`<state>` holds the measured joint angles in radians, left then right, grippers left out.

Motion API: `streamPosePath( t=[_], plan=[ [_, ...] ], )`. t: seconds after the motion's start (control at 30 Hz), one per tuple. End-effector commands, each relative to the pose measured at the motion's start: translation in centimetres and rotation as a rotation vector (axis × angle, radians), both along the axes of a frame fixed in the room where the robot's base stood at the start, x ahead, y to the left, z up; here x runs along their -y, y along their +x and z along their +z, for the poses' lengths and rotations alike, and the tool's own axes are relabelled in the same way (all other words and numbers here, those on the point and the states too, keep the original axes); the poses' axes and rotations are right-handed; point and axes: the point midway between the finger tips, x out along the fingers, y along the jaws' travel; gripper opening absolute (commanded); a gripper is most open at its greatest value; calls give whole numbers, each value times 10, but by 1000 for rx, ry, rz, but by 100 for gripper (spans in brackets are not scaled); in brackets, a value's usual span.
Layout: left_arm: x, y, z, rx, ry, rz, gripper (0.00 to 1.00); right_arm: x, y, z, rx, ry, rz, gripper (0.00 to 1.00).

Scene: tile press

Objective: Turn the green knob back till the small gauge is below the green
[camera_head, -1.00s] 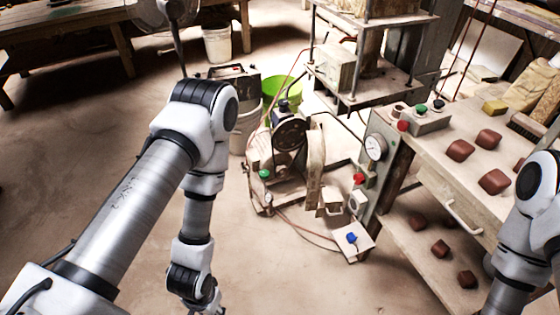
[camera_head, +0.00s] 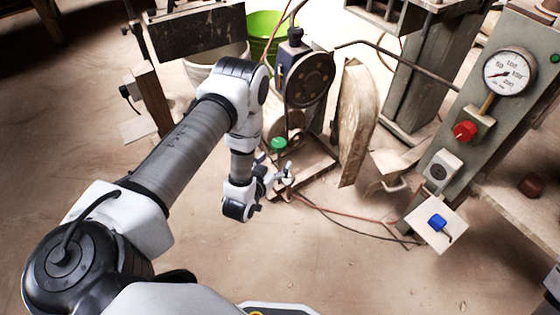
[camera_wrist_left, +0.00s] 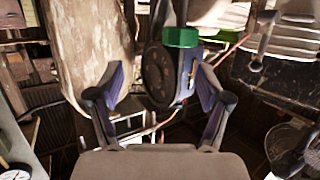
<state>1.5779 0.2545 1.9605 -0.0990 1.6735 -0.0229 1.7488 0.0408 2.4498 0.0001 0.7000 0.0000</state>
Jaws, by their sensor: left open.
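The green knob (camera_head: 278,144) is on the compressor (camera_head: 306,80) in the middle of the head view. In the left wrist view the green knob (camera_wrist_left: 180,37) shows above the fingers, right of centre. My left gripper (camera_head: 284,175) is just below the knob in the head view, apart from it as far as I can tell. In the left wrist view its fingers (camera_wrist_left: 156,76) are spread with nothing between them. I cannot make out a small gauge near the knob. My right gripper is out of view.
A large dial gauge (camera_head: 509,73), a red knob (camera_head: 465,131) and a blue knob (camera_head: 437,222) are on the press at the right. A green bucket (camera_head: 264,34) stands behind the compressor. Hoses lie on the floor, which is clear in front.

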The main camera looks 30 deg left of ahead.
Motion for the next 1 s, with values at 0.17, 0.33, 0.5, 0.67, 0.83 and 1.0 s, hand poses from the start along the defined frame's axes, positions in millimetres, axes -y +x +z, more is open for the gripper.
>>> streamPosePath(
  t=[0.17, 0.33, 0.5, 0.67, 0.83, 1.0],
  plan=[
    [-26, 19, -42, 222, 51, 27, 78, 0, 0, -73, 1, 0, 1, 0],
    [-32, 29, -36, 280, 66, 32, 78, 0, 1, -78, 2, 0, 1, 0],
    [-37, 58, -37, 279, 65, 31, 78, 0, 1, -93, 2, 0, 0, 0],
    [-43, 86, -36, 277, 65, 31, 78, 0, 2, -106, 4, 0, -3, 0],
    [-45, 98, -34, 273, 65, 31, 78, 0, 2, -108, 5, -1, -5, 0],
    [-45, 98, -33, 271, 64, 31, 78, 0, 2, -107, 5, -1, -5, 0]
  ],
)
